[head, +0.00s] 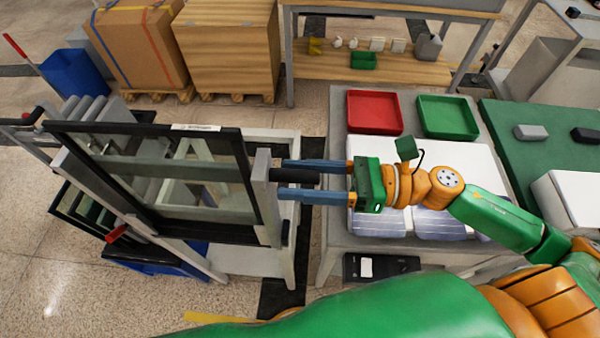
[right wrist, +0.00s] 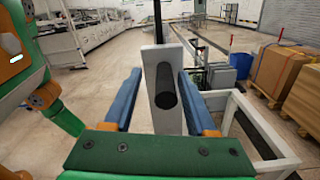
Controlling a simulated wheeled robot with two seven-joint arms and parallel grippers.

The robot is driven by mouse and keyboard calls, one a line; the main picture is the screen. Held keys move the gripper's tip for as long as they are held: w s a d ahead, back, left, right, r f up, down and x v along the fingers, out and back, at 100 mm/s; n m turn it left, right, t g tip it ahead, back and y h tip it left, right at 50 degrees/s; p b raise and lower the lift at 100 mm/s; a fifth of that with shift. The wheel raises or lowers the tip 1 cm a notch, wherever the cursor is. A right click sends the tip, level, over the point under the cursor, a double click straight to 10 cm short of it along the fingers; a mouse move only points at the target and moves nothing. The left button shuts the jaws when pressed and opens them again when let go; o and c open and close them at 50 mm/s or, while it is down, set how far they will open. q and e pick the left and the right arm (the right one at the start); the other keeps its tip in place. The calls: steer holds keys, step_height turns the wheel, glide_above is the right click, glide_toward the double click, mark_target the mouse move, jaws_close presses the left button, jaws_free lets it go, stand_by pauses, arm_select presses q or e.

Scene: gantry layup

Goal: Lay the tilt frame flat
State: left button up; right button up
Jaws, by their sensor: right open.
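The tilt frame (head: 248,190) stands raised at a steep tilt at the left of the head view, with a black-edged glass pane in it. A grey upright plate on its right side carries a black handle (head: 296,176), which sticks out to the right. The handle also shows end-on in the right wrist view (right wrist: 165,86). My right gripper (head: 284,179) is open, with one blue finger on each side of the handle. In the right wrist view (right wrist: 160,78) gaps show between the fingers and the handle. My left gripper is out of view.
A grey table (head: 336,240) at the right holds a red tray (head: 375,112), a green tray (head: 447,117) and panels. Wooden crates (head: 228,48) and a blue bin (head: 74,74) stand behind the frame. The floor at lower left is clear.

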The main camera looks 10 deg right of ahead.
steer(key=shift+w, duration=0.15)
jaws_close()
stand_by(1.2)
